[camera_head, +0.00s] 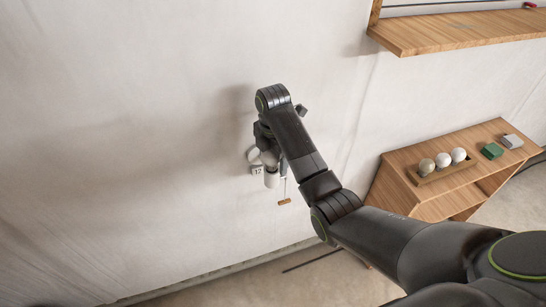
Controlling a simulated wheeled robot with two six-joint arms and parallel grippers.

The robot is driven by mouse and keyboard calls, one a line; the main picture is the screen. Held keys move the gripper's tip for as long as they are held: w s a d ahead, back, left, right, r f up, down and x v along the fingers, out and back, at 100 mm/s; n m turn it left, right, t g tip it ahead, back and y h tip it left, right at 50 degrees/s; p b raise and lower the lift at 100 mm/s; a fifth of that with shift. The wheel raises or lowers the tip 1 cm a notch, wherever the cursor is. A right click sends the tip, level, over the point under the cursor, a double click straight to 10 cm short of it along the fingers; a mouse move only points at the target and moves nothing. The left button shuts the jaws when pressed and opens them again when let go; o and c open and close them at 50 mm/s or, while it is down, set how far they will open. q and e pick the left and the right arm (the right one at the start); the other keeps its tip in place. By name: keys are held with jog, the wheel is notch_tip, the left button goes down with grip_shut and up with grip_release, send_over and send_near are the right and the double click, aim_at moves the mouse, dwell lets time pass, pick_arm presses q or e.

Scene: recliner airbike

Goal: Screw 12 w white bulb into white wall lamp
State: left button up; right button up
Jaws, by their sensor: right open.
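The white wall lamp (253,156) is on the pale wall near the middle of the view, largely hidden behind my right arm and gripper. A small tag with a number hangs at it, too small to read surely. A white, rounded piece (271,180) shows just below my right gripper (268,160); I cannot tell whether it is the bulb or part of the lamp. My right gripper is open at the lamp, with its fingertips mostly hidden by the wrist. A cord with a wooden pull (284,202) hangs beside it. My left gripper is not in view.
A wooden cabinet (450,205) stands at right. On it a wooden tray (436,177) holds one beige bulb (427,166) and two white bulbs (450,157). A green box (491,151) and a grey box (512,141) sit beside them. A wooden shelf (450,36) juts out above. The wall at left is bare.

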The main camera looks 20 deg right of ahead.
jog(key=shift+c, duration=0.3)
jog(key=c, duration=0.8)
jog(key=m, duration=0.5)
jog(key=shift+s+m, duration=0.1)
jog(key=shift+m, duration=0.2)
jog(key=shift+c, duration=0.2)
jog(key=m, duration=0.6)
jog(key=shift+s, duration=0.1)
jog(key=m, duration=0.5)
jog(key=shift+a+m, duration=0.1)
jog(key=shift+m, duration=0.3)
jog(key=m, duration=0.5)
jog(key=shift+a+m, duration=0.1)
jog(key=shift+m, duration=0.2)
